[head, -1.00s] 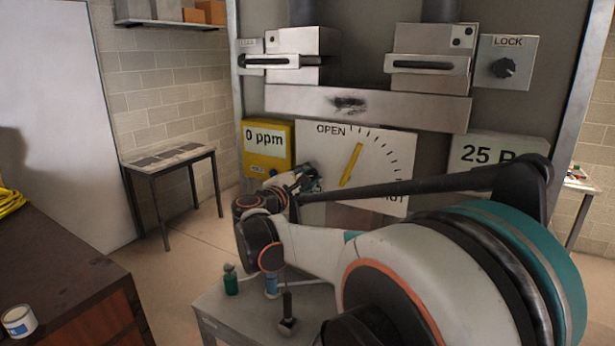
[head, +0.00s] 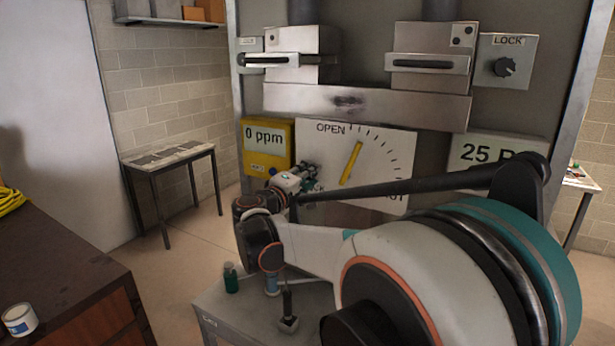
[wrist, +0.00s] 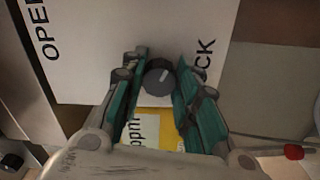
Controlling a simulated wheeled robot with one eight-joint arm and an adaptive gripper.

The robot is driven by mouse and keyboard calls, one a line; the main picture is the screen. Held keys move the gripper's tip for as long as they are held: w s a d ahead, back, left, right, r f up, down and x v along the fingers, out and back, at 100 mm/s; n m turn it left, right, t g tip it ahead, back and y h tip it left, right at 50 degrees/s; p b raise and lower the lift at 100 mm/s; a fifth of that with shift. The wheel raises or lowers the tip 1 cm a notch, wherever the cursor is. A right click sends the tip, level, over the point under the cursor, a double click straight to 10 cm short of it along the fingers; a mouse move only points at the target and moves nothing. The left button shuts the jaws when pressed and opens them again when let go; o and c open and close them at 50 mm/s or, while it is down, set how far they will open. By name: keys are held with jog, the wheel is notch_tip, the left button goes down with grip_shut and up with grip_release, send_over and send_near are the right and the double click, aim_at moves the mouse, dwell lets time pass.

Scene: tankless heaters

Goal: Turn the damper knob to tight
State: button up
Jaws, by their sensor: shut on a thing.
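A dark grey round knob (wrist: 158,80) with a pale mark shows in the wrist view, mounted at the edge of a white dial board (wrist: 125,25). My gripper (wrist: 159,68) has its teal-lined fingers shut on this knob, one on each side. In the head view, the dial board (head: 385,150) carries the word OPEN, tick marks and a slanted yellow pointer (head: 352,162). My gripper (head: 308,177) is at the board's lower left there, and it and my arm hide the knob and part of the lower lettering. Beside the knob, lettering ending in CK is partly covered.
A yellow 0 ppm box (head: 268,145) sits close left of my gripper. A LOCK knob box (head: 507,62) is at upper right. The floor at left is clear.

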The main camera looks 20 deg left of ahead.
dwell(0.4)
jog(key=o, duration=1.1)
jog(key=shift+c, duration=0.2)
jog(key=s+a, duration=0.1)
jog(key=s, duration=1.1)
